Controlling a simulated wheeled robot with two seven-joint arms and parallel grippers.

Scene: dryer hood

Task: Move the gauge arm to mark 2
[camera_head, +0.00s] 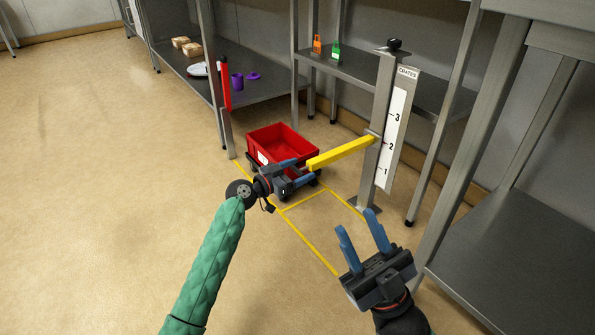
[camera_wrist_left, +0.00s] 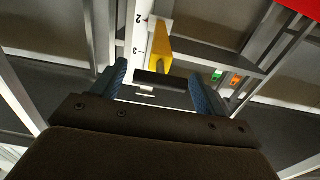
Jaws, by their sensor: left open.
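The yellow gauge arm (camera_head: 342,152) sticks out from a grey upright post (camera_head: 381,100). Its collar sits close to mark 2 on the white scale (camera_head: 393,135); exact alignment is hard to tell. My left gripper (camera_head: 305,169) is open at the arm's free end, with a finger on either side in the picture. In the left wrist view the yellow arm (camera_wrist_left: 161,45) shows between the fingertips (camera_wrist_left: 158,76), with the scale upside down beside it; I cannot tell whether they touch. My right gripper (camera_head: 355,222) is open and empty, low in front of the post.
A red crate (camera_head: 270,136) stands on the floor behind my left gripper. Yellow lines (camera_head: 313,243) mark the floor. Metal shelves (camera_head: 350,72) stand behind, with orange and green items on one. A metal bench (camera_head: 520,250) is at the right. The left floor is clear.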

